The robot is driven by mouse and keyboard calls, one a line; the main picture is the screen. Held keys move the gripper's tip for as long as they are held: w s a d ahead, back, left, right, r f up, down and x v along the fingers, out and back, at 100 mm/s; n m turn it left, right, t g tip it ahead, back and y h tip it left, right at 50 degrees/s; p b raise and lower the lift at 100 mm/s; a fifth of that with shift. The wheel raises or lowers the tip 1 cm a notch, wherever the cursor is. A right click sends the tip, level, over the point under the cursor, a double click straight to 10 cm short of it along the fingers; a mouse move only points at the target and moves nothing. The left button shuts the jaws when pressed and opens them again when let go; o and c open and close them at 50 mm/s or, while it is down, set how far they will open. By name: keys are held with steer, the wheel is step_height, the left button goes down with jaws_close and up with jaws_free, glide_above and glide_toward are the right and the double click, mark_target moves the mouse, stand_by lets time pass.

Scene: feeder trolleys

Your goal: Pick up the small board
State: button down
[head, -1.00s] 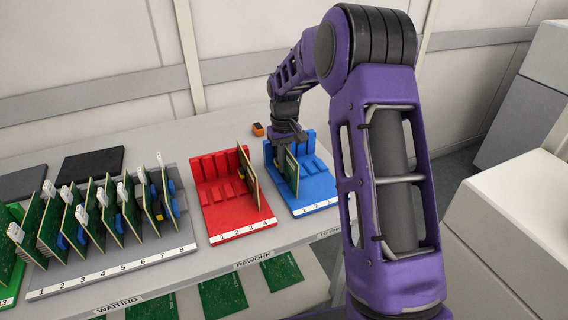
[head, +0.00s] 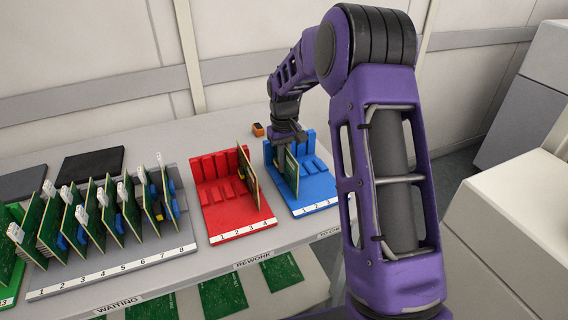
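A small green board (head: 291,170) stands upright in the blue rack (head: 318,206), at its left side. My gripper (head: 288,146) points down at the top of this board, at its back end. The fingers are small and dark here, and part of them is hidden, so I cannot tell whether they are open or touch the board. Another green board (head: 249,179) stands upright at the right side of the red rack (head: 222,222).
A grey rack (head: 120,270) with several upright boards stands to the left. A small orange item (head: 258,129) lies behind the racks. Black pads (head: 91,164) lie at the back left. Flat boards (head: 223,295) show below the front edge.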

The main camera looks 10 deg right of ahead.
steer(key=shift+r, duration=0.15)
step_height(320, 180, up, 18)
steer(key=p, duration=0.2)
steer(key=shift+p, duration=0.35)
steer(key=shift+f, duration=0.2)
stand_by(0.3)
